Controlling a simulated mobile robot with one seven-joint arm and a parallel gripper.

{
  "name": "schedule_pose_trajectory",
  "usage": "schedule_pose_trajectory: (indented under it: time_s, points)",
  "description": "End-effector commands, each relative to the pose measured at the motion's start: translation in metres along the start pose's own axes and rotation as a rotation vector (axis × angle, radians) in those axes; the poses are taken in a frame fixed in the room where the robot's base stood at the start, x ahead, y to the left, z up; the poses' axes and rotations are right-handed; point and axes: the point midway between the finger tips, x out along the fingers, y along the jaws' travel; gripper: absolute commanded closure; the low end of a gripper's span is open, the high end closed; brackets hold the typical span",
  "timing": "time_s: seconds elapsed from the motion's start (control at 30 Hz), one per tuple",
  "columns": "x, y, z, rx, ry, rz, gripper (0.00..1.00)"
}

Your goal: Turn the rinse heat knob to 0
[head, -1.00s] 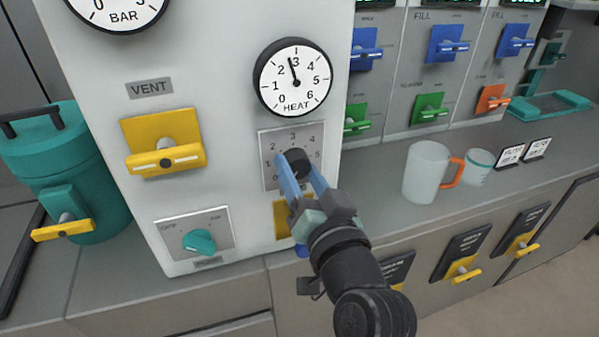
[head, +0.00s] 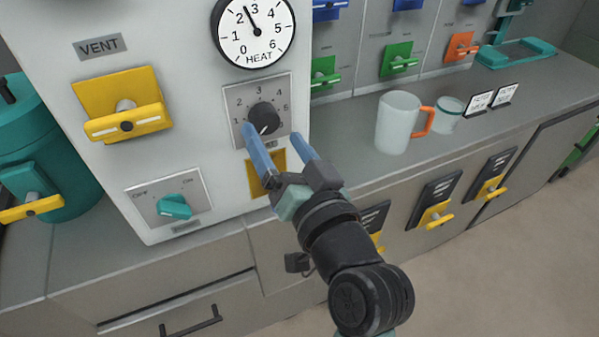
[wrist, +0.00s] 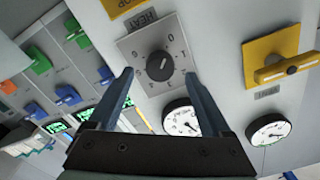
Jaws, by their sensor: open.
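The plate's HEAT label (wrist: 141,18) shows there too. My gripper (head: 273,133) is open and empty, its blue fingers apart, just below and in front of the knob. In the wrist view, my gripper (wrist: 159,73) has a finger on each side of the knob, with no contact visible. The left finger covers the plate's lower-left corner in the head view.
A HEAT gauge (head: 253,32) above the knob reads between 2 and 3. A yellow VENT handle (head: 126,104) and a teal OFF/ON knob (head: 174,207) are to the left. A yellow plate (head: 256,179) is just below. A mug (head: 397,122) stands on the counter to the right.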

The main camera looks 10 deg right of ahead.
Motion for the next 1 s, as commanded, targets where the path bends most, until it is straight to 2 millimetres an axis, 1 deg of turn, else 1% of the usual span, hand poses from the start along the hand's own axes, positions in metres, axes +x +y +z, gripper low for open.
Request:
schedule_pose_trajectory:
  time_s: [0.03, 0.2, 0.3, 0.4, 0.5, 0.6, 1.0]
  points:
    - [-0.013, 0.001, 0.001, -0.001, 0.000, 0.004, 0.17]
    - [-0.051, 0.002, 0.002, 0.000, -0.001, 0.004, 0.17]
    - [-0.069, 0.001, 0.001, -0.002, -0.001, 0.004, 0.17]
    - [-0.082, 0.001, 0.001, -0.001, 0.000, 0.003, 0.17]
    - [-0.089, 0.001, 0.000, -0.002, 0.000, 0.002, 0.17]
    - [-0.092, 0.000, 0.000, -0.001, -0.001, 0.001, 0.17]
    - [-0.092, 0.000, 0.000, -0.001, -0.001, 0.000, 0.17]
